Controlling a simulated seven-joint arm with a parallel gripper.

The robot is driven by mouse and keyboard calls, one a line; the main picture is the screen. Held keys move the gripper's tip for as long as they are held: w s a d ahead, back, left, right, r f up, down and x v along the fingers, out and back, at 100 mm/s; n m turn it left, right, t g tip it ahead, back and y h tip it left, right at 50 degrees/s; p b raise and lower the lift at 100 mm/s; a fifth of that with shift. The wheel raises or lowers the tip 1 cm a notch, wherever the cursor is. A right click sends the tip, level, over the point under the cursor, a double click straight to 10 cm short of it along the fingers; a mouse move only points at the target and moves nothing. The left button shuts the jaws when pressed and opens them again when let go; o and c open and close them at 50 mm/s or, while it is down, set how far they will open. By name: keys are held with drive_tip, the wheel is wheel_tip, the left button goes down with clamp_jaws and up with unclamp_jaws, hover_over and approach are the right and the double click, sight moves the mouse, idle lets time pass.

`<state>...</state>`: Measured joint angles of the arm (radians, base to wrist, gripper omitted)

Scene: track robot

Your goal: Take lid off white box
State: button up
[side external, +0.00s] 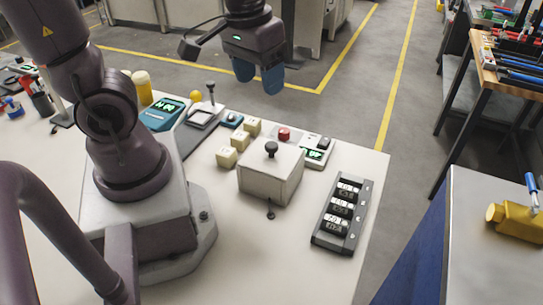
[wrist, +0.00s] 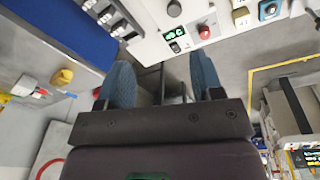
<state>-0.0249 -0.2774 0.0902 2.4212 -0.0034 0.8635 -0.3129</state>
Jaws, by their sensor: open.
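The white box (side external: 267,187) stands on the white table, with its pale lid (side external: 285,157) seated on top. A black knob (side external: 271,149) sticks up from the lid. In the wrist view, a dark round knob (wrist: 174,9) and a little of the pale box top show at the upper edge. My gripper (side external: 258,82) is open and empty, with blue fingers, high above and behind the box in the side view. In the wrist view its fingers (wrist: 161,72) are apart with nothing between them.
Cream blocks (side external: 228,157), a red button (side external: 284,134) and a green display (side external: 313,154) sit close behind the box. A small black pin (side external: 270,213) stands in front.

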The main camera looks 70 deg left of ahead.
wheel_tip(320, 180, down, 6)
drive_tip(key=w+a+r+n+g, duration=0.1)
drive_tip(key=w+a+n+g, duration=0.15)
drive_tip(key=n, duration=1.05)
hover_over(272, 145)
drive_tip(key=shift+t, duration=0.45)
drive_tip(key=f, duration=0.7)
drive_tip(key=shift+s+a+f, duration=0.1)
drive_tip(key=shift+a+f, duration=0.1)
drive_tip(key=shift+f, duration=0.1)
drive_tip(key=shift+d+f, duration=0.1)
drive_tip(key=shift+f, duration=2.8)
drive_tip(key=c, duration=1)
